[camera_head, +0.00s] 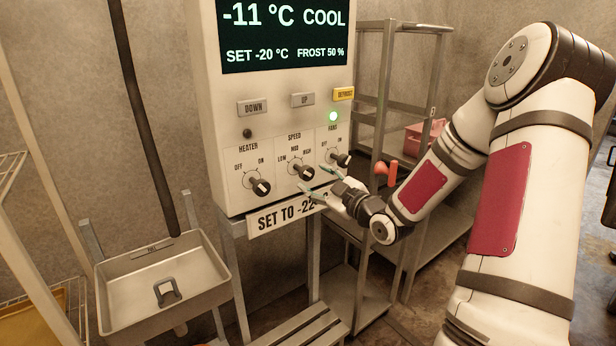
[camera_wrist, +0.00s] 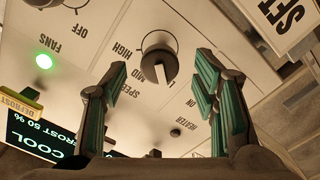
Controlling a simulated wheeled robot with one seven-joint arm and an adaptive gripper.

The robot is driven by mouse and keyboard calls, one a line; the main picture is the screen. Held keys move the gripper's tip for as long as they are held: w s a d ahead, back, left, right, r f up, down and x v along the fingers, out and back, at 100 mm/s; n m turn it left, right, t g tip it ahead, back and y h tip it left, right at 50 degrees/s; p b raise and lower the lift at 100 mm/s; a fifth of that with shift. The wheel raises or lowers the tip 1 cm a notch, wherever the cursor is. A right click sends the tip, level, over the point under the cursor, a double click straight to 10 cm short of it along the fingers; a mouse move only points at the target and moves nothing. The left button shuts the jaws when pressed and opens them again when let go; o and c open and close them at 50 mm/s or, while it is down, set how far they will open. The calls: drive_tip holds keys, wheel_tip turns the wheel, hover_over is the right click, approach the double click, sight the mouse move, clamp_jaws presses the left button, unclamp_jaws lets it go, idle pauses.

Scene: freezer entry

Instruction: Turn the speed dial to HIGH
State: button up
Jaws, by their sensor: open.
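The speed dial (camera_head: 302,172) is a dark round knob with a pale pointer, the middle of three on the white control panel (camera_head: 233,160). LOW, MID and HIGH are printed above it. It also shows upside down in the wrist view (camera_wrist: 158,58), where its pale pointer lies nearer MID than HIGH; I cannot tell its exact setting. My gripper (camera_head: 320,182) is open and empty, just right of the dial in the head view. In the wrist view the green-padded fingers (camera_wrist: 159,75) stand apart, one to either side of the dial. I see no contact.
The heater dial (camera_head: 258,185) and fans dial (camera_head: 341,159) flank the speed dial. A sign (camera_head: 283,216) hangs below the panel. A sink (camera_head: 165,270) stands at left. A metal rack (camera_head: 402,75) is behind my arm.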

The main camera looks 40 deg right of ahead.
sight(310, 176)
drive_tip(key=shift+w, duration=2.05)
drive_tip(key=shift+c, duration=0.3)
drive_tip(key=shift+a, duration=0.1)
drive_tip(key=c, duration=1.1)
